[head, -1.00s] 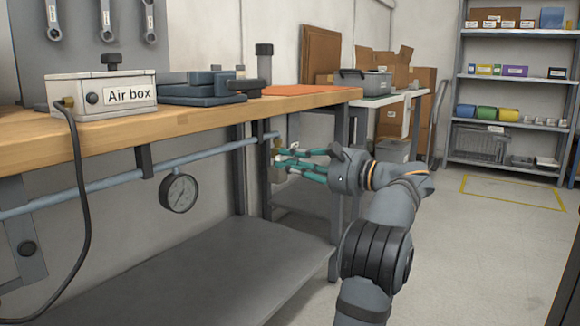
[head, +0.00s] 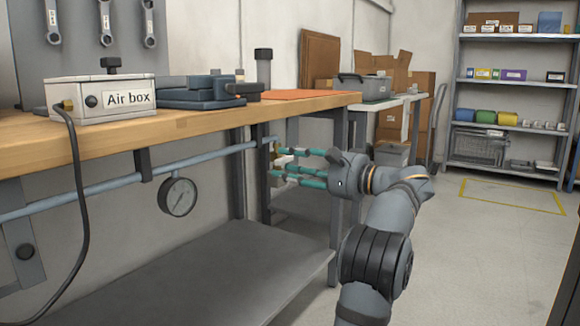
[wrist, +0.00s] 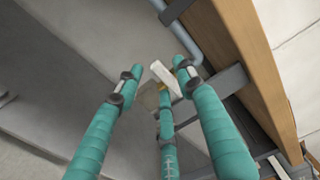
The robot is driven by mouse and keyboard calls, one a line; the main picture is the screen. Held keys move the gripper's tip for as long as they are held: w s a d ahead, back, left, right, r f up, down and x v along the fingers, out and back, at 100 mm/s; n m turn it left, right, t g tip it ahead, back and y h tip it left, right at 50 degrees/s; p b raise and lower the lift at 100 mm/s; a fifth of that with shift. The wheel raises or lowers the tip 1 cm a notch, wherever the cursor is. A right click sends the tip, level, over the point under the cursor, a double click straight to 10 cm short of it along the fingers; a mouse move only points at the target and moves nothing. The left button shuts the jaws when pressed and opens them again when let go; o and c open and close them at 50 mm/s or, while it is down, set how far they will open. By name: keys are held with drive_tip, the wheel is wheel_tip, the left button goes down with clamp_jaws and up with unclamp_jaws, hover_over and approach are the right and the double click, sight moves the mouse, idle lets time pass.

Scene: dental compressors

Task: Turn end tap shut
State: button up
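The end tap (head: 277,150) is a small brass fitting at the right end of the blue-grey pipe (head: 110,179), under the bench. In the wrist view, a white flat piece (wrist: 163,73) and a bit of brass (wrist: 181,63) show between the fingertips. I cannot tell whether the white piece is the tap's handle or a tag. My gripper (head: 282,163) has teal fingers and reaches leftward to the tap. In the wrist view my gripper (wrist: 160,76) has its fingers spread around the white piece. Contact is unclear, and the fingers partly hide the tap.
The wooden bench (head: 200,118) overhangs the pipe, with a grey leg (head: 337,190) close to my gripper. A pressure gauge (head: 178,196) hangs from the pipe. A lower shelf (head: 200,275) lies beneath. The floor to the right (head: 480,250) is clear.

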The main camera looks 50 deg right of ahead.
drive_tip(key=s, duration=1.2)
drive_tip(key=shift+d, duration=0.45)
drive_tip(key=shift+w, duration=0.1)
drive_tip(key=w, duration=1.2)
drive_tip(key=shift+a, duration=0.45)
drive_tip(key=shift+s, duration=0.15)
